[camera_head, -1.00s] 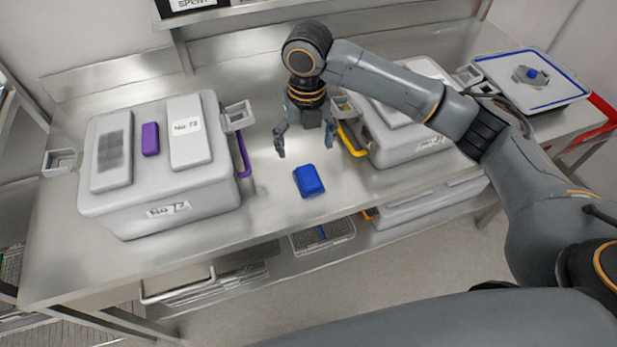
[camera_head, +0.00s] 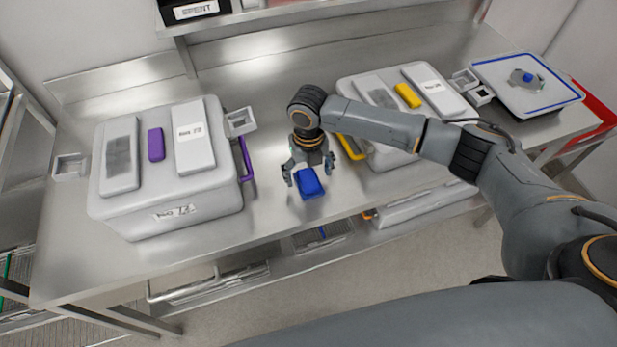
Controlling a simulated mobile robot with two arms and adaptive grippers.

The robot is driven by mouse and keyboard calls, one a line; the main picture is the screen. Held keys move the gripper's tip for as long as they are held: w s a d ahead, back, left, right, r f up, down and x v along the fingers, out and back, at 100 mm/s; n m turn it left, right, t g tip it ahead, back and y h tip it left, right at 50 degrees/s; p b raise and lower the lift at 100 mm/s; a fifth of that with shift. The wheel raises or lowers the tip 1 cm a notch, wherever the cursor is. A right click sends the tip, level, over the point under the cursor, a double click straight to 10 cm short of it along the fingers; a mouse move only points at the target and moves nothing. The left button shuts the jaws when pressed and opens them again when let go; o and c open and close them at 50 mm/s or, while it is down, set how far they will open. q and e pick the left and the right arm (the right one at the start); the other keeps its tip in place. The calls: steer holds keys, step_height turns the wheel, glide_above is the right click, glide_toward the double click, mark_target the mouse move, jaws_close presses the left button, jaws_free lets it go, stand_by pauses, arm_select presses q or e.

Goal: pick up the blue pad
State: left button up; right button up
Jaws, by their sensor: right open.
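The blue pad (camera_head: 310,184) is a small rounded block on the steel table (camera_head: 262,215), near its front edge between two grey boxes. My right gripper (camera_head: 309,178) is open and reaches down at the pad. One finger is at the pad's left side and the other is by its upper right. The fingers look close to the pad; I cannot tell whether they touch it. My left gripper is not in view.
A grey box (camera_head: 165,222) with a purple pad (camera_head: 156,144) and purple handle stands at left. Another grey box (camera_head: 395,158) with a yellow pad (camera_head: 408,95) stands right, behind my right arm. A blue-rimmed tray (camera_head: 497,66) is at far right.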

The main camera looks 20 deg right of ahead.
mark_target(314, 195)
steer(key=shift+f, duration=0.95)
steer(key=shift+c, duration=0.4)
steer(key=c, duration=1.1)
steer(key=shift+r, duration=0.1)
steer(key=shift+r+b, duration=0.4)
steer(key=shift+r, duration=0.15)
steer(key=shift+w+r+b, duration=0.1)
steer(key=shift+r+b, duration=0.45)
steer(key=shift+r, duration=0.15)
steer(key=s+r+b, duration=0.2)
steer(key=s+r, duration=0.8)
steer(key=s, duration=0.4)
steer(key=shift+s+d+r+b, duration=0.15)
steer(key=shift+d+r+b, duration=0.1)
steer(key=shift+b, duration=0.15)
